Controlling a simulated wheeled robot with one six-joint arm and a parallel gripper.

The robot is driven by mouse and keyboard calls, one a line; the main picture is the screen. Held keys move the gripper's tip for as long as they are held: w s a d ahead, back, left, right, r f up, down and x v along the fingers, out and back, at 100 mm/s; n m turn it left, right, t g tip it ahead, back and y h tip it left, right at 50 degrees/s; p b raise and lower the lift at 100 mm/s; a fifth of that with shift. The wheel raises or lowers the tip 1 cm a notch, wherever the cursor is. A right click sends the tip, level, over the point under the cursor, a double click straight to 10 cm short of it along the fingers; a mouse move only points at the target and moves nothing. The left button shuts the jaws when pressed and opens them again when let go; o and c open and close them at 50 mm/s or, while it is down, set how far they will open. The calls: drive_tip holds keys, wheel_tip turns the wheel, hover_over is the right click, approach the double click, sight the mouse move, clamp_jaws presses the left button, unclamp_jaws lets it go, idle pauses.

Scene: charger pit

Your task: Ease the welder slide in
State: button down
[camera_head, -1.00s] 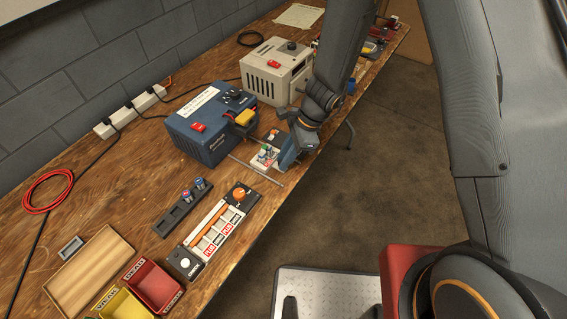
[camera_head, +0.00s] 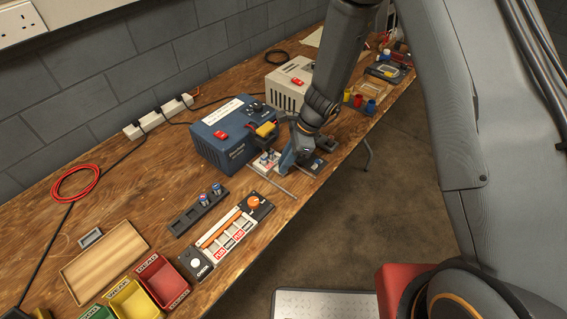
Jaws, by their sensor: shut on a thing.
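The welder (camera_head: 222,141) is a blue box with a red switch, a dark knob and a white label, at the middle of the bench. A yellow-and-black part (camera_head: 266,130) sits on its front. The pale slide (camera_head: 262,164) with small coloured parts on it lies in front of the welder, close to it. A thin metal rail (camera_head: 280,185) runs out from under the slide. My gripper (camera_head: 287,161) is shut on the outer side of the slide. Its jaws hide part of the slide and the exact contact.
A dark item (camera_head: 318,165) lies right of my gripper. A grey-white box (camera_head: 287,85) stands behind. Nearer are a dark rack (camera_head: 197,210), a strip panel (camera_head: 225,236), a wooden tray (camera_head: 105,262) and coloured bins (camera_head: 163,283). The bench's front edge is close by.

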drive_tip(key=shift+w+a, duration=0.15)
drive_tip(key=shift+w, duration=0.05)
drive_tip(key=c, duration=1.6)
unclamp_jaws()
drive_tip(key=shift+a, duration=0.1)
drive_tip(key=shift+b+v, duration=0.8)
drive_tip(key=shift+v, duration=3.1)
drive_tip(key=s+d+r+n+h, duration=0.1)
drive_tip(key=s+d+r+n, duration=0.3)
drive_tip(key=s+d+n, duration=0.1)
drive_tip(key=s+d+r+n+t+h, duration=0.1)
drive_tip(key=s+d+r+n, duration=0.3)
drive_tip(key=d, duration=0.4)
drive_tip(key=s+d+r+n+t+h+b, duration=0.1)
drive_tip(key=s+d+r+n+h, duration=0.1)
drive_tip(key=s+d+r+n, duration=0.2)
drive_tip(key=shift+s+d+r+n, duration=0.1)
drive_tip(key=shift+s+d+n, duration=0.4)
drive_tip(key=shift+d+n, duration=0.3)
drive_tip(key=shift+s+d+r+n, duration=0.15)
drive_tip(key=shift+s+d+n, duration=0.35)
drive_tip(key=shift+d+n, duration=0.3)
